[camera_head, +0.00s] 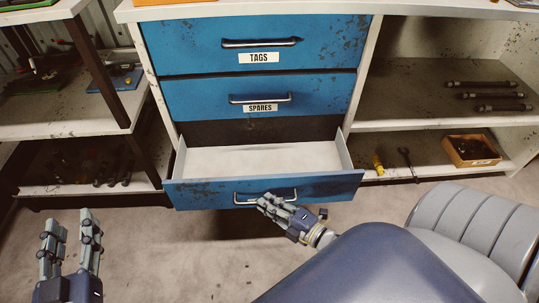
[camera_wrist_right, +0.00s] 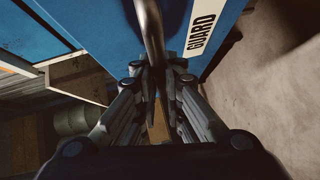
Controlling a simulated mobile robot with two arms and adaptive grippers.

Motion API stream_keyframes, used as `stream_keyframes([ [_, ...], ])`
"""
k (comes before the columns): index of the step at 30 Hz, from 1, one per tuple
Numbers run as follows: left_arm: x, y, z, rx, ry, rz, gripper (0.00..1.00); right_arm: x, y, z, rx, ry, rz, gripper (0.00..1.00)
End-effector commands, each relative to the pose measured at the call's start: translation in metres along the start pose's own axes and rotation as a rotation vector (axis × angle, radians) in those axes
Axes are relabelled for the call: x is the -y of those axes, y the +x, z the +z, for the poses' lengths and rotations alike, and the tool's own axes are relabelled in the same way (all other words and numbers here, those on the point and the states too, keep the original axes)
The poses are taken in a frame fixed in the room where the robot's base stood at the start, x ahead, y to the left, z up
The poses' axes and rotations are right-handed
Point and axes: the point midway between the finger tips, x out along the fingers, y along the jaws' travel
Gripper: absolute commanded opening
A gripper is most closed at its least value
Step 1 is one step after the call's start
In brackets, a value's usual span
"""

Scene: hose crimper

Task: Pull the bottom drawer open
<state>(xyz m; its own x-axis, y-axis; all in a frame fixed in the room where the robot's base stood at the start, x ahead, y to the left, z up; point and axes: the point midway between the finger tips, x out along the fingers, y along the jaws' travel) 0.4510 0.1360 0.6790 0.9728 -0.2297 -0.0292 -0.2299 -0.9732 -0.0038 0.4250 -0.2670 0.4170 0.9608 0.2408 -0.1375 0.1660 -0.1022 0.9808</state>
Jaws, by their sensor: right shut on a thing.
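The blue bottom drawer (camera_head: 215,193) is pulled out from the cabinet, and its pale, empty-looking inside shows. Its metal handle (camera_head: 244,199) is on the front. A label reading GUARD (camera_wrist_right: 200,32) shows on the blue front there. My left gripper (camera_head: 70,225) is open and empty, low at the left, away from the drawer.
The TAGS drawer (camera_head: 200,45) and SPARES drawer (camera_head: 200,97) above are shut. Open shelves (camera_head: 440,121) on the right hold dark rods (camera_head: 485,84), a wrench (camera_head: 407,160) and a small box (camera_head: 470,150). Shelves (camera_head: 70,130) on the left hold tools. Bare floor (camera_head: 165,250) lies in front.

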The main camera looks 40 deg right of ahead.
Motion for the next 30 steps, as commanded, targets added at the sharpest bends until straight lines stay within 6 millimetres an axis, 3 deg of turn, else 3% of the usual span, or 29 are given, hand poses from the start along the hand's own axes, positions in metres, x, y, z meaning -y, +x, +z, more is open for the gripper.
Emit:
stream_keyframes([
  [1, 0.0, 0.0, 0.0, 0.0, 0.0, 0.0, 0.4, 0.001, 0.0, 0.0, 0.0, 0.0, -0.002, 0.0],
  [3, 0.0, 0.0, 0.0, -0.001, 0.0, 0.0, 0.4, 0.001, 0.0, 0.0, 0.0, 0.0, -0.002, 0.21],
  [5, 0.0, 0.0, 0.0, -0.001, 0.0, 0.0, 0.4, 0.001, 0.0, 0.0, 0.0, 0.0, -0.002, 0.3],
  [17, 0.0, 0.0, 0.0, -0.001, 0.0, 0.0, 0.4, 0.001, -0.004, 0.0, 0.001, 0.0, -0.002, 0.3],
  [23, 0.0, 0.0, 0.0, -0.002, 0.0, 0.0, 0.4, 0.002, -0.034, 0.0, 0.001, 0.001, -0.005, 0.3],
  [30, 0.0, 0.0, 0.0, -0.002, 0.0, 0.0, 0.4, 0.002, -0.083, 0.0, 0.002, 0.002, -0.005, 0.3],
])
